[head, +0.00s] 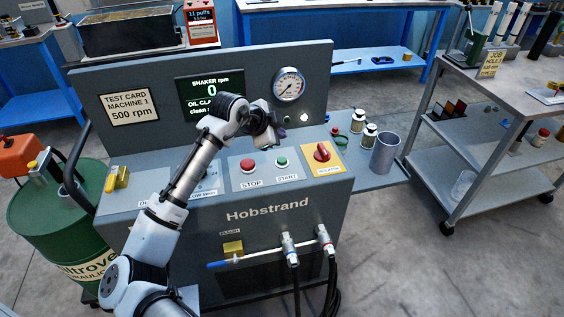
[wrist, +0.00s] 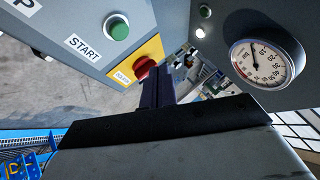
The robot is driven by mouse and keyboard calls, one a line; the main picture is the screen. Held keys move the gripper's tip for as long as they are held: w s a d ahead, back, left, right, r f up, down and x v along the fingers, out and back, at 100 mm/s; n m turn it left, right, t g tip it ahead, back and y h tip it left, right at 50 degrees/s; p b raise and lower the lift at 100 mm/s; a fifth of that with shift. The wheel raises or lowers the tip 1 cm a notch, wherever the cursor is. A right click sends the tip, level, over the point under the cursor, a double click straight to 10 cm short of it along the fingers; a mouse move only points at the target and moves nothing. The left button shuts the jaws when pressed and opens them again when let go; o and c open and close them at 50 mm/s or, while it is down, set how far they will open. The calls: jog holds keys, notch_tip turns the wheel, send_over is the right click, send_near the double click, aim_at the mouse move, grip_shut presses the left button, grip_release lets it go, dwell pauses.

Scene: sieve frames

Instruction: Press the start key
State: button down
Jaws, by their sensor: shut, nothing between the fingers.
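The green start key (head: 282,162) sits on the sloped panel of the grey Hobstrand machine, above a START label. It also shows in the wrist view (wrist: 118,29), at the upper left. My gripper (head: 279,134) is shut and empty. It is above the panel, in front of the upright board, and appears apart from the key. In the wrist view the shut fingers (wrist: 158,88) appear below and right of the key, over the red isolator knob in the picture.
A red STOP button (head: 247,165) is left of the start key. The red isolator knob (head: 322,152) on a yellow plate is right of it. The display (head: 210,91) reads 0 rpm. A pressure gauge (head: 289,85) is on the upright board. Jars and a grey cup (head: 385,153) stand at right.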

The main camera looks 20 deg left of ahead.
aim_at(279, 161)
jog(key=shift+f+b, duration=1.7)
jog(key=shift+f, duration=1.4)
jog(key=shift+f+b, duration=0.4)
jog(key=shift+f, duration=0.05)
jog(key=shift+f+b, duration=0.4)
jog(key=shift+f, duration=0.1)
jog(key=shift+r, duration=0.1)
jog(key=shift+r+p, duration=0.5)
jog(key=shift+r, duration=0.3)
jog(key=shift+r+p, duration=1.5)
jog(key=shift+r, duration=1)
